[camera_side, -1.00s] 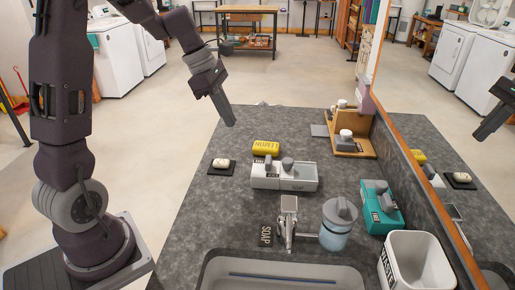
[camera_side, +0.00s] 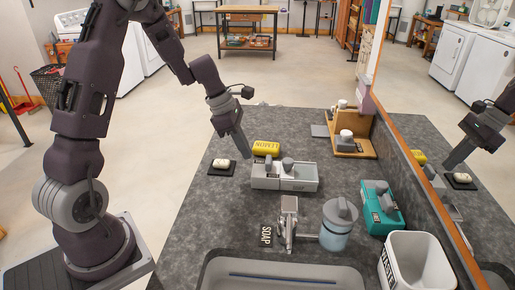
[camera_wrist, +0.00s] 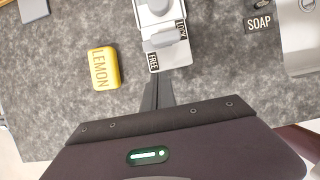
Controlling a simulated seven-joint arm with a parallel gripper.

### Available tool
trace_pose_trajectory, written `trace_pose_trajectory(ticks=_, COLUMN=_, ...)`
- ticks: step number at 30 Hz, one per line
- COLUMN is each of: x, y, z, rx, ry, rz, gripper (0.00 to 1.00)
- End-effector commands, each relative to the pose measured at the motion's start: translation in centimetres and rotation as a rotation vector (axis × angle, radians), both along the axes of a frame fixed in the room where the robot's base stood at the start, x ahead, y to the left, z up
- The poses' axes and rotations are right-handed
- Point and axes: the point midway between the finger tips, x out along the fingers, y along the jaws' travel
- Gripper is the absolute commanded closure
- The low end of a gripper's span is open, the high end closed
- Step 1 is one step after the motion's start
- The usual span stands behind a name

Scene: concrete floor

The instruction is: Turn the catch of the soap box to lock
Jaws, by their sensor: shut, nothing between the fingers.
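The soap box (camera_side: 300,184) is a long pale grey box on the dark counter. It also shows in the wrist view (camera_wrist: 150,22), cut off by the top edge. A grey knob (camera_side: 288,163) stands on its top. At its near end in the wrist view are a FREE label (camera_wrist: 153,62) and a LOCK label (camera_wrist: 182,31). A grey catch bar (camera_wrist: 158,43) seems to lie between them; its exact setting is hard to tell. My gripper (camera_side: 247,156) is shut and empty, pointing down, just left of and above the box's left end. Its fingers (camera_wrist: 158,84) show below the FREE label.
A yellow LEMON soap (camera_side: 266,147) lies behind the box. A black dish (camera_side: 222,167) with white soap is at left. A tap (camera_side: 288,215), a blue jar (camera_side: 338,232), a teal box (camera_side: 381,210) and a white bin (camera_side: 420,262) stand in front and right. A mirror borders the right.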

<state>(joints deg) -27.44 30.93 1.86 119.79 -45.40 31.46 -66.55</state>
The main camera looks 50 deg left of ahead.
Motion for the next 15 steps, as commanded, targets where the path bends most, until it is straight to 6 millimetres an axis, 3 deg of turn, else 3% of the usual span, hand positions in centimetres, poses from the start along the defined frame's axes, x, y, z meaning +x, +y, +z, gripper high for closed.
trace_pose_trajectory(ticks=6, x=2.2, y=-2.1, z=0.3, rx=0.003, ry=-0.005, rz=-0.006, gripper=1.0)
trace_pose_trajectory(ticks=15, x=2.5, y=-2.4, z=0.3, rx=0.003, ry=-0.005, rz=-0.003, gripper=1.0)
